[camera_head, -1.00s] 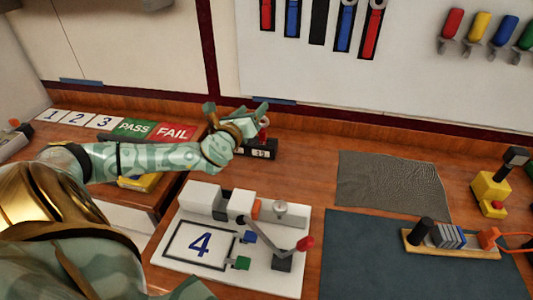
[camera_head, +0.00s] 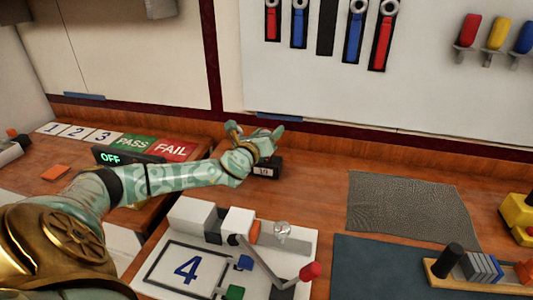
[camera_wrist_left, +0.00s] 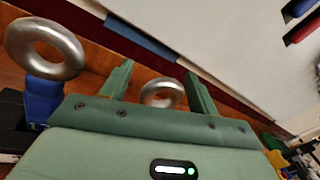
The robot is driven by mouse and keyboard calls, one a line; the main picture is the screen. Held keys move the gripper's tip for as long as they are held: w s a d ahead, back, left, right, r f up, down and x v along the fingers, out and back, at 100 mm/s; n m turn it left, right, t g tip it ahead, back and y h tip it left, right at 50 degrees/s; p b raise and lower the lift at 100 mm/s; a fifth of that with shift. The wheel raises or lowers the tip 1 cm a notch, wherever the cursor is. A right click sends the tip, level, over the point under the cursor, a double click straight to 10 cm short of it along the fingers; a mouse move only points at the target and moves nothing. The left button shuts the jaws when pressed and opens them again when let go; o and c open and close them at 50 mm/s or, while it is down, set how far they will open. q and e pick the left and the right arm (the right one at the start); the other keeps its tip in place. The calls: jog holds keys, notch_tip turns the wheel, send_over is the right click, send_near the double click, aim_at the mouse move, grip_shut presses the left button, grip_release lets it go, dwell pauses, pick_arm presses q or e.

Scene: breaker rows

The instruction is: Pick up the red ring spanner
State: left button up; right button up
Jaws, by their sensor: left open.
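Red spanners hang on the white wall board, one at the left end of the row (camera_head: 271,20) and one at the right end (camera_head: 383,42). My left gripper (camera_head: 255,138) is open, just above the small black block marked 19 (camera_head: 265,168). In the left wrist view a silver ring (camera_wrist_left: 161,93) shows between my open fingers (camera_wrist_left: 158,82). Its handle is hidden behind the gripper body, so I cannot tell its colour. A nearer silver ring (camera_wrist_left: 43,50) on a blue handle (camera_wrist_left: 42,96) stands left of the fingers. My right gripper is not in view.
A white fixture (camera_head: 185,235) with a 4 card and a red-knobbed lever stands in front of the gripper. PASS (camera_head: 133,145) and FAIL (camera_head: 172,150) cards lie left. A grey mat (camera_head: 410,205) lies flat and bare to the right.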

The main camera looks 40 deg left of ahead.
pick_arm(q)
jog(key=c, duration=1.3)
